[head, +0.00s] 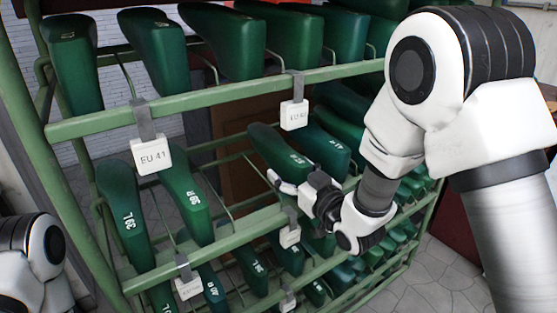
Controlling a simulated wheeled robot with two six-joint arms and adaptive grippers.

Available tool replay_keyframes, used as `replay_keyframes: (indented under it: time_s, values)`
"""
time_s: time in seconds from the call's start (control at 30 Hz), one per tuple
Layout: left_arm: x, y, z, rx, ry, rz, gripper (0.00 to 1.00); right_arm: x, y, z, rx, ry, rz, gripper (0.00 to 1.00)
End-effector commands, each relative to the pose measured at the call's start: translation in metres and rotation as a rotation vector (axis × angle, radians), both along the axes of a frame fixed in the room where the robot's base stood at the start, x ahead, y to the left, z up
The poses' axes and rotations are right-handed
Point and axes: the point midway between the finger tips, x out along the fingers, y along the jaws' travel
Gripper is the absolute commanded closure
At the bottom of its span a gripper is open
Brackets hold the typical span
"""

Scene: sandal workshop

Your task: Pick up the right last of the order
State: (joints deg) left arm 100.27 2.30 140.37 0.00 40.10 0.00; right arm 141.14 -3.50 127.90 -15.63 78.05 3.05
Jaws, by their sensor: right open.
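Green shoe lasts hang in rows on a green metal rack. On the middle row, one last (130,215) is marked 39L and the one beside it (187,205) appears marked 39R. Further right are another last (272,148) and its neighbour (325,142), with marks too small to read surely. My right gripper (277,182) is open and empty, just below the front end of these two, and hides part of the rack behind it. I cannot tell whether it touches anything. No order slip shows. My left gripper is out of view.
The rack's green rails (220,100) carry white size tags, one reading EU 41 (151,157) and another (294,115) that seems to read EU 42. Wire hooks stand between the lasts. More lasts fill the lower rows. Grey paved floor (440,270) is clear at lower right.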

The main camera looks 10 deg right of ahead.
Motion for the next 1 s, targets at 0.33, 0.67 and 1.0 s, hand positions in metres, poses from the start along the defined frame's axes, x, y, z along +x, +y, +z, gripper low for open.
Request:
replay_keyframes:
  time_s: [0.33,0.67,1.0]
  values:
    - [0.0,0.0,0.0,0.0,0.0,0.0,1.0,0.007,0.002,0.0,0.002,0.002,-0.001,0.49]
    - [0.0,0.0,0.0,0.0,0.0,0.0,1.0,0.007,0.002,0.001,0.001,-0.001,-0.001,0.89]
    - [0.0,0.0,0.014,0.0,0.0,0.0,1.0,0.013,0.001,0.016,0.002,-0.002,-0.002,0.9]
